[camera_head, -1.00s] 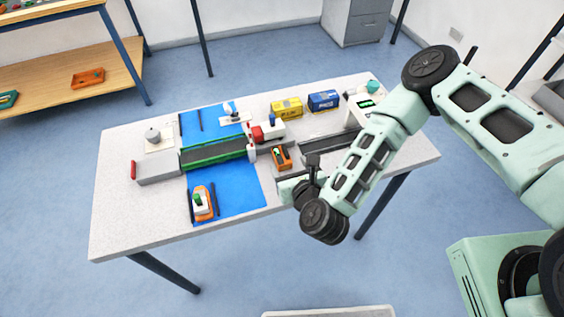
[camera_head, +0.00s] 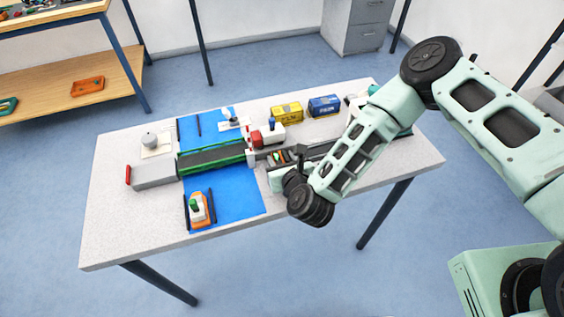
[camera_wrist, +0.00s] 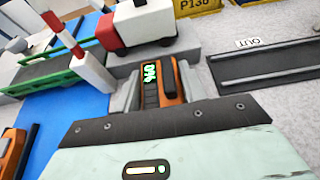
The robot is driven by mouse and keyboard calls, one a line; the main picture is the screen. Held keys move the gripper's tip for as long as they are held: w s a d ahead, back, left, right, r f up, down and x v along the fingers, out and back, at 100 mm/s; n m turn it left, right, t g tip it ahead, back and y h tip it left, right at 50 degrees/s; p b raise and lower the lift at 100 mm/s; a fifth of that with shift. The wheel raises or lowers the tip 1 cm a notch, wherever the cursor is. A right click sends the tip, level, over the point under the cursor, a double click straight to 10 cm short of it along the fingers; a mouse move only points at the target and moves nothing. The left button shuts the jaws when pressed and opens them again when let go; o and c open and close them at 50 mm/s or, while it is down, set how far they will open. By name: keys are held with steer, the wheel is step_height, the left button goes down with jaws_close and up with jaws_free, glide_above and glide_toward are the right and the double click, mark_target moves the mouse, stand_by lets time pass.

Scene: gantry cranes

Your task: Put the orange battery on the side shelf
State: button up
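The orange battery (camera_wrist: 171,78), orange and black with a green marking, stands on the table in the wrist view, between the two grey fingers of my gripper (camera_wrist: 160,85). A small gap shows beside it, so the fingers look open around it. In the head view the battery (camera_head: 279,157) is mostly hidden by my gripper (camera_head: 281,170), which is low over the table's front middle. A wooden shelf unit (camera_head: 50,92) stands at the far left; a dark-framed one (camera_head: 548,95) is partly seen at right. I cannot tell which is the side shelf.
A green-railed bridge (camera_head: 212,158) crosses the blue mat (camera_head: 232,190), left of my gripper. An orange boat (camera_head: 199,209) is on the mat. A red and white truck (camera_head: 268,134), yellow container (camera_head: 287,112) and blue container (camera_head: 324,105) stand behind. The left shelf holds an orange tray (camera_head: 87,86).

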mark_target(282, 160)
steer(key=c, duration=0.6)
step_height(282, 160, up, 10)
steer(key=shift+r+b, duration=0.1)
steer(key=shift+b, duration=0.6)
steer(key=shift+s, duration=0.1)
